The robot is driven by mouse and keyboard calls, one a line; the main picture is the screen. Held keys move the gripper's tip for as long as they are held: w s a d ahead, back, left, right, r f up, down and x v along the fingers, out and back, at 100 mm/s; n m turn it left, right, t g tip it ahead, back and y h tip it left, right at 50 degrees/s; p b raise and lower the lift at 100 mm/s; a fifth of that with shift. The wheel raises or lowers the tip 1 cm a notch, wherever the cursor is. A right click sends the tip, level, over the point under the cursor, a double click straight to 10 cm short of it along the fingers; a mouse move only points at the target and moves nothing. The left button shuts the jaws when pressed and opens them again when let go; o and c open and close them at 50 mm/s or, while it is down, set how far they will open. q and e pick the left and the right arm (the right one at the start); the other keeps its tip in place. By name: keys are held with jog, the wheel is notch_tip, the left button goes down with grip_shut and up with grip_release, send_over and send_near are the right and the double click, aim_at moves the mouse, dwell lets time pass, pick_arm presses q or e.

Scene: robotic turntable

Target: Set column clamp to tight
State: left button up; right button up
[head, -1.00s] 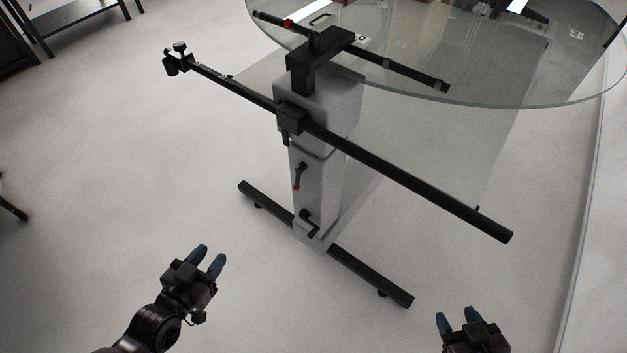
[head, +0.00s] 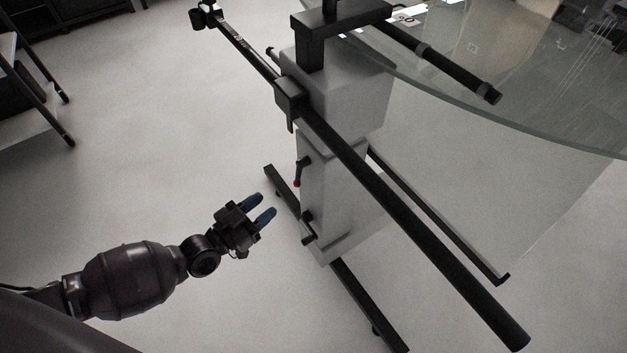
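The grey column (head: 336,205) of the turntable stands right of centre. On its left face is a short black lever with a red tip (head: 300,172), hanging downward; it looks like the column clamp. A second black handle (head: 309,228) sits lower on the same face. My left gripper (head: 263,206) is left of the column, below and left of the red-tipped lever. Its two blue fingers are apart with nothing between them, and it touches neither handle. My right gripper is out of view.
A long black bar (head: 400,215) crosses in front of the column from upper left to lower right. The glass disc (head: 480,100) overhangs at the upper right. The black foot rail (head: 355,300) runs along the floor.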

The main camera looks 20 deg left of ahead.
aim_at(295, 181)
pick_arm(q)
jog(key=b+x, duration=0.2)
jog(key=x, duration=0.7)
jog(key=shift+w+f, duration=0.15)
jog(key=shift+w, duration=0.15)
jog(key=shift+x, duration=0.85)
grip_shut()
